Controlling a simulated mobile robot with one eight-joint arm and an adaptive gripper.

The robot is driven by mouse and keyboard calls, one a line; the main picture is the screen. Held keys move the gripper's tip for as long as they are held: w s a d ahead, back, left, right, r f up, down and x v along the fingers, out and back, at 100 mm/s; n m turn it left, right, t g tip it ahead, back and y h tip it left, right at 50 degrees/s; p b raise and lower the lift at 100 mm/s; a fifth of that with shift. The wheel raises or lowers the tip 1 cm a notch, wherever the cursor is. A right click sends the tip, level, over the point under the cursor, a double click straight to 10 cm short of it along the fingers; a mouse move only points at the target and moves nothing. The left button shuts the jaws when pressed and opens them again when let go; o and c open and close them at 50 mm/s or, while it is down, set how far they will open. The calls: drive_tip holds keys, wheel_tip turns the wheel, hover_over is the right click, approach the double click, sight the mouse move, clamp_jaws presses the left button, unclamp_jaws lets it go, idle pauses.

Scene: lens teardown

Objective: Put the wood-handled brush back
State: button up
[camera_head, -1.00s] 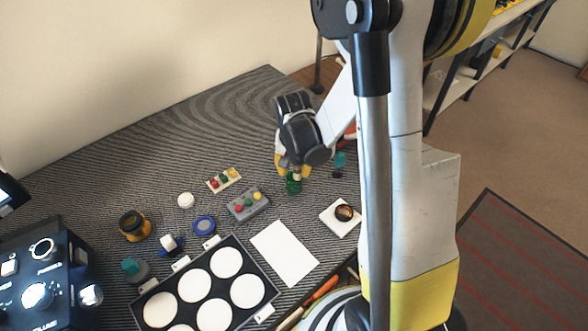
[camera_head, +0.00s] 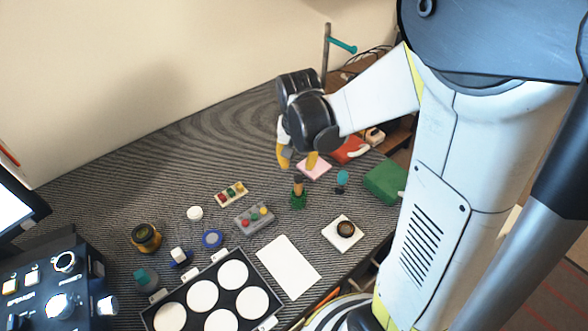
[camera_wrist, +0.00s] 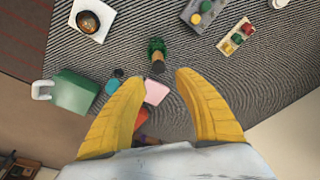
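I cannot tell whether the green part is bristles or a holder. In the wrist view nothing is between the fingers of my gripper (camera_wrist: 158,80).
A teal-topped piece (camera_head: 342,179), a pink pad (camera_head: 316,170) and a green box (camera_head: 386,182) are right of the brush. A lens on a white pad (camera_head: 344,246) lies in front right. A button block (camera_head: 253,218), white sheet (camera_head: 288,267) and tray (camera_head: 262,277) are nearer.

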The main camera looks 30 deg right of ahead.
drive_tip(key=s+a+r+n+t+y, duration=0.1)
drive_tip(key=s+a+r+n+t, duration=0.4)
drive_tip(key=s+a+r, duration=0.3)
drive_tip(key=s+r+n, duration=0.1)
drive_tip(key=s+r, duration=0.2)
drive_tip(key=r, duration=0.1)
drive_tip(key=shift+s+a+r, duration=0.2)
drive_tip(key=shift+s+a, duration=0.15)
